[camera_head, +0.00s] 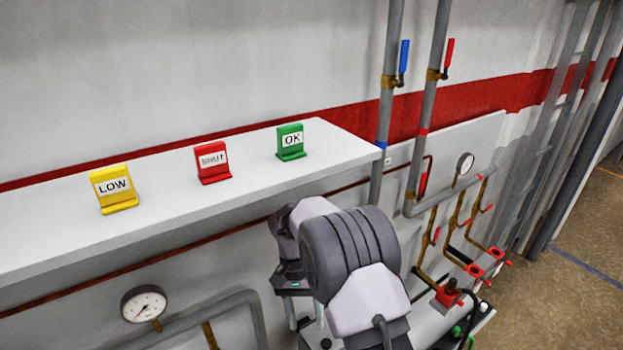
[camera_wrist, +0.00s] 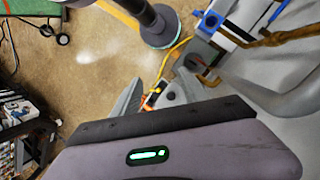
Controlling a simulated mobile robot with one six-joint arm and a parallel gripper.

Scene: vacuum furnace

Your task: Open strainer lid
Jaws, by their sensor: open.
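In the wrist view, my gripper (camera_wrist: 158,80) is open, its two grey fingers apart. A small orange and white thing (camera_wrist: 151,98) shows between the fingers, partly hidden and too small to name. A dark grey block (camera_wrist: 203,55) on the pipework lies just beyond the right finger, with a blue part above it. I cannot tell whether this is the strainer, and I cannot make out its lid in either view. In the head view my arm hides what lies below and behind it, and my fingers do not show.
A white shelf (camera_head: 240,185) holds a yellow LOW sign (camera_head: 113,190), a red SHUT sign (camera_head: 212,163) and a green OK sign (camera_head: 290,142). A gauge (camera_head: 144,304) and grey pipes stand below. Floor (camera_head: 585,250) is open at far right.

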